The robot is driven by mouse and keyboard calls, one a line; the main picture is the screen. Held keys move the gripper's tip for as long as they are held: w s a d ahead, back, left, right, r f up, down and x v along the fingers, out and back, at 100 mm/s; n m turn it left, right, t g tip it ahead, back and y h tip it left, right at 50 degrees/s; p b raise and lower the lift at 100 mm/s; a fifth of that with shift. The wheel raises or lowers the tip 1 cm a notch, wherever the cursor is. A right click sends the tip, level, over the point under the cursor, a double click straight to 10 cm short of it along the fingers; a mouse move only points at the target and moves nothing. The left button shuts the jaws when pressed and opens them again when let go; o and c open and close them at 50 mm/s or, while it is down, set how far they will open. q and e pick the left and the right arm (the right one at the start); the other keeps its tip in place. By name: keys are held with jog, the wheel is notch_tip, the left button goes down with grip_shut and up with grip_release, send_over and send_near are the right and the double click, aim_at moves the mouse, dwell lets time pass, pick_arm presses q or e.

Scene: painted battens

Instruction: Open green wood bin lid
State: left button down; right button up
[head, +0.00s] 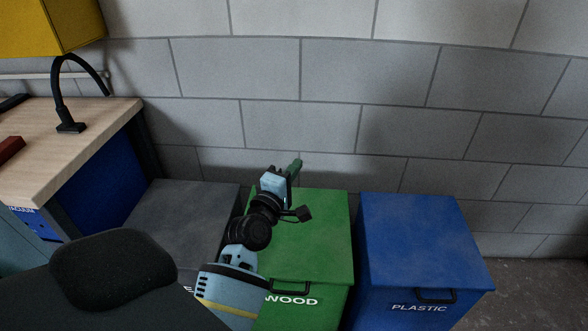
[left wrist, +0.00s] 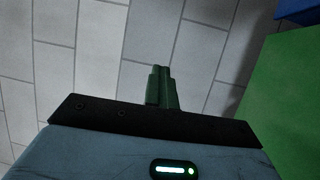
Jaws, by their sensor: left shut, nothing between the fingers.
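The green wood bin (head: 304,312) stands between a grey bin and a blue bin, with "WOOD" in white on its front. Its green lid (head: 322,235) lies flat and looks closed, with a black handle (head: 290,288) at the front edge. My left arm reaches over the lid's left part. My left gripper (head: 295,167) is at the lid's far edge, near the wall, its green fingers shut and empty. The left wrist view shows the shut fingers (left wrist: 161,86) against the wall, with the green lid (left wrist: 288,95) to the right, apart from them. My right gripper is not in view.
The blue bin (head: 415,240) marked "PLASTIC" stands to the right, the grey bin (head: 185,215) to the left. A wooden-topped workbench (head: 85,150) with a black lamp-like arm (head: 62,95) is at far left. A block wall (head: 370,75) closes the back.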

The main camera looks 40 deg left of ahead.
pick_arm(q)
jog(key=c, duration=2.1)
grip_release()
jog(key=shift+c, duration=0.2)
jog(key=o, duration=0.4)
